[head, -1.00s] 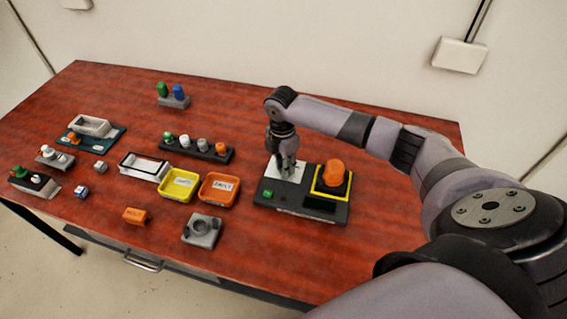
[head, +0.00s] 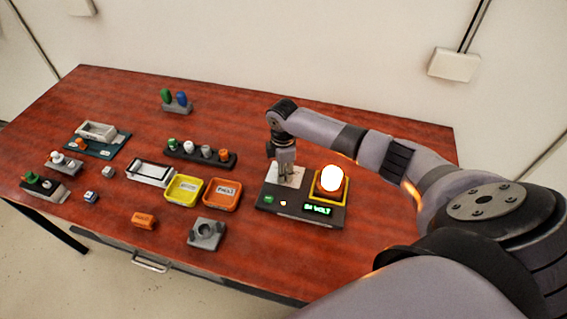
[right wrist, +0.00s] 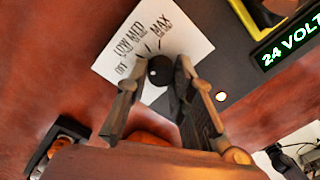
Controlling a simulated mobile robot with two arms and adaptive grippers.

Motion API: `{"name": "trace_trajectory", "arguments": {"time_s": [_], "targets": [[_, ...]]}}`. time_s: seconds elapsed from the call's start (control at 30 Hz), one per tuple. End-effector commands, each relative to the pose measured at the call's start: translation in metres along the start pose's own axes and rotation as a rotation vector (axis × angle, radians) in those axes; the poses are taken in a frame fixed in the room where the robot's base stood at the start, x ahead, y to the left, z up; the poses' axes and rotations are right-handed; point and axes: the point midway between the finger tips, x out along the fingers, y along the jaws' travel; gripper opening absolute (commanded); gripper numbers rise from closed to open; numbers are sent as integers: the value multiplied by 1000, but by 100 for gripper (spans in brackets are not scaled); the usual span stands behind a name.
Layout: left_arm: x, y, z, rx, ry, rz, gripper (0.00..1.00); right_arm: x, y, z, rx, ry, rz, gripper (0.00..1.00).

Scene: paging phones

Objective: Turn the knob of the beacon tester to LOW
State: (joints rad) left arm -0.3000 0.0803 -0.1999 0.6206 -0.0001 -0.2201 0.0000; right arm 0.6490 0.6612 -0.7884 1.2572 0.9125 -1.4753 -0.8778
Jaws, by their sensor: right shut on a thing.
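The beacon tester (head: 297,213) is a dark box at the right of the table. Its beacon (head: 331,178) glows bright white-orange, and its display (head: 317,209) is lit green; in the right wrist view the display (right wrist: 292,42) reads 24 VOLT. The black knob (right wrist: 162,71) stands on a white plate (right wrist: 185,35) marked OFF, LOW, MED and MAX. My right gripper (right wrist: 157,76) is shut on the knob, a finger on each side, pointing down in the head view (head: 286,170). A pale dot shows on the knob; which mark it points to is unclear. My left gripper is out of view.
A yellow tray (head: 184,201) and an orange tray (head: 222,207) lie left of the tester. A grey block (head: 206,233) and an orange block (head: 144,220) sit near the front edge. A dark rack (head: 201,155) holds several coloured caps.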

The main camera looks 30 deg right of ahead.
Motion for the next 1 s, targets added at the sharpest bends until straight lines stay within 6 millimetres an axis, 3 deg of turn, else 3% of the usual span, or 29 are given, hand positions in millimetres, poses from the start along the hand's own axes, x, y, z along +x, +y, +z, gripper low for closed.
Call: {"name": "trace_trajectory", "arguments": {"time_s": [0.27, 0.3, 0.57, 0.87, 1.0], "targets": [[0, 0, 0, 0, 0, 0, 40, -1, 1, 0, 0, 0, 3, 0], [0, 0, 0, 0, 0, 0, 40, -1, 1, 0, 0, 0, 3, 25], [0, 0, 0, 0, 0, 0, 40, 0, 1, 0, -1, 0, 2, 42], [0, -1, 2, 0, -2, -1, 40, -1, 0, 0, -1, 0, 1, 42], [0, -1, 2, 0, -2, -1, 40, -12, 1, -1, -2, 2, 4, 42]]}}
